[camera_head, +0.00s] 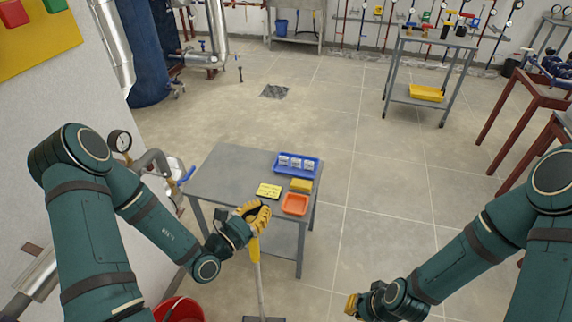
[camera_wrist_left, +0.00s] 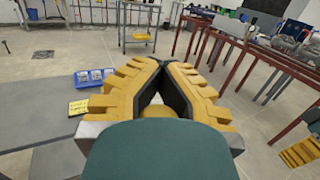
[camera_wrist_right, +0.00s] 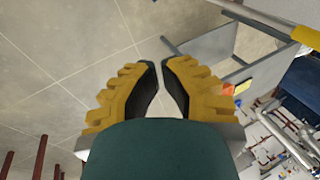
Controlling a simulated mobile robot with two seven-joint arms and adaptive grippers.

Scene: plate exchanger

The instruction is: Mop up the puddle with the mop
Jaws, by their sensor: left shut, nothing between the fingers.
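The mop has a yellow grip (camera_head: 254,248), a pale pole (camera_head: 260,285) and a grey head (camera_head: 262,319) cut off at the bottom edge of the head view. A yellow and pale rod, likely the mop's handle, shows at upper right in the right wrist view (camera_wrist_right: 306,37). My left gripper (camera_head: 262,212) is at the top of the mop grip, beside the table. Its fingertips meet in the left wrist view (camera_wrist_left: 162,66), with nothing clearly held. My right gripper (camera_head: 351,305) is low over the floor, empty, with a small gap between its tips (camera_wrist_right: 159,66). I cannot make out a puddle.
A grey table (camera_head: 228,170) holds a blue tray (camera_head: 296,173), a yellow note (camera_head: 269,190), a yellow block (camera_head: 301,185) and an orange tray (camera_head: 295,204). A red bucket (camera_head: 180,309) is at lower left. A floor drain (camera_head: 274,91) lies beyond. The middle floor is clear.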

